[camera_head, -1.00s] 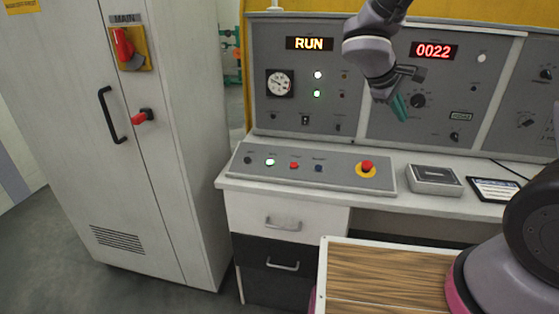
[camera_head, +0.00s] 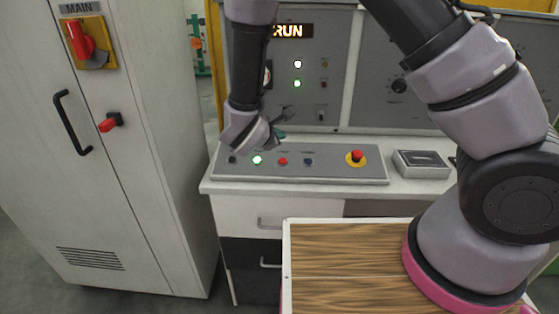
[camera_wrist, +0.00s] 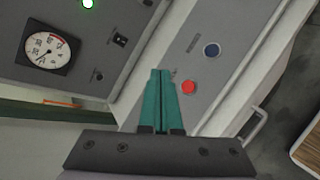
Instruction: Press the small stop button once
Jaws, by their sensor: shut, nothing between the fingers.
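The small red stop button (camera_head: 283,161) sits on the sloped grey desk panel (camera_head: 330,174), between a lit green button (camera_head: 257,160) and a dark blue button (camera_head: 308,161). In the wrist view the red button (camera_wrist: 188,87) is just right of my fingertips, with the blue button (camera_wrist: 211,50) beyond it. My gripper (camera_head: 279,134) shows above the red button in the head view. Its teal fingers (camera_wrist: 160,73) are together and empty in the wrist view. I cannot tell how far the tips are from the panel. The button labels are too small to read.
A larger red mushroom button on a yellow base (camera_head: 355,158) is farther right on the panel. A grey box (camera_head: 421,164) stands beside it. The upright panel behind shows a RUN display (camera_head: 291,31). A white cabinet (camera_head: 125,150) stands left.

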